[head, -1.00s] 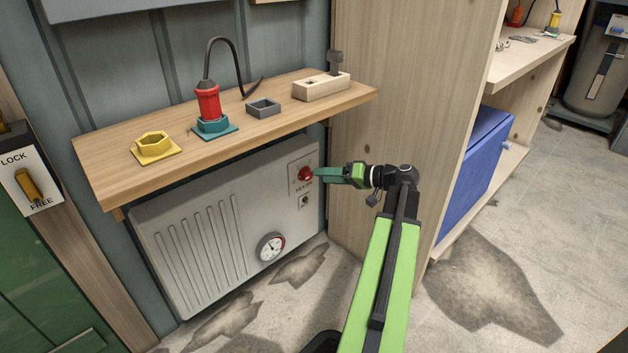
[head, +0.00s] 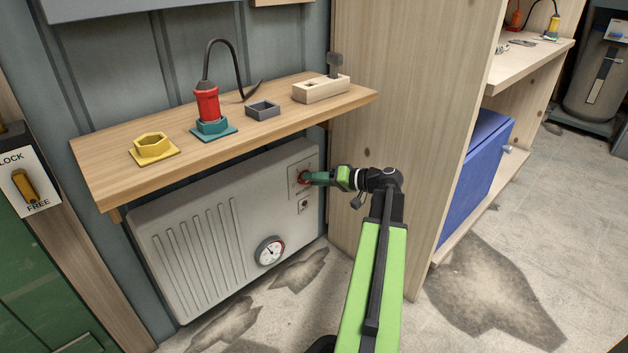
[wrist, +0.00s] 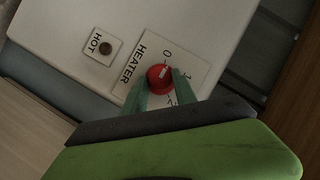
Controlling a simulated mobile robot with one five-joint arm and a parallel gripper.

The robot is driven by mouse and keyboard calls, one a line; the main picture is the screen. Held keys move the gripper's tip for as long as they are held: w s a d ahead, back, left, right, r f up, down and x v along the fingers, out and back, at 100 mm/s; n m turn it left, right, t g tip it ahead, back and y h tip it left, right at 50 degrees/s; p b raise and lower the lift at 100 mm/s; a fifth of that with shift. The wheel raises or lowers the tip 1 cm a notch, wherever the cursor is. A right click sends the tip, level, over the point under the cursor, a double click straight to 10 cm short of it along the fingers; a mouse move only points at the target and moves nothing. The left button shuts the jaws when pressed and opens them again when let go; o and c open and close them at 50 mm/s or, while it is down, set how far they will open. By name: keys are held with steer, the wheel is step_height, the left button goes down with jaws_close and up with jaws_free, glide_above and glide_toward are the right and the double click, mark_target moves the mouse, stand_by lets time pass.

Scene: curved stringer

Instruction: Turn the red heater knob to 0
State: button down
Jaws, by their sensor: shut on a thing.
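The red heater knob (wrist: 160,78) sits on a pale plate (wrist: 138,88) marked HEATER, with a 0 at its upper edge in the wrist view. The knob's white mark points up and right; I cannot tell exactly which number it meets. My gripper (wrist: 159,86) has its green fingers on either side of the knob and is shut on it. In the head view my gripper (head: 308,178) reaches the knob (head: 301,176) from the right and mostly hides it. The grey heater (head: 215,228) stands under the shelf.
The wooden shelf (head: 110,172) overhangs the heater, carrying a red tool (head: 207,102), a yellow hexagonal holder (head: 153,147) and other items. A wooden side panel (head: 375,90) stands close to my gripper. A gauge (head: 270,251) and a dark HOT indicator (wrist: 105,47) are on the heater.

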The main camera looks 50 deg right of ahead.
steer(key=n+h+p, duration=0.1)
steer(key=n+p, duration=0.1)
steer(key=shift+a+r+g+p, duration=0.15)
steer(key=shift+g+p, duration=0.15)
steer(key=c, duration=1)
jaws_free()
steer(key=p+v, duration=0.6)
steer(key=v, duration=1.1)
steer(key=shift+s+r, duration=0.25)
steer(key=shift+a+r, duration=0.1)
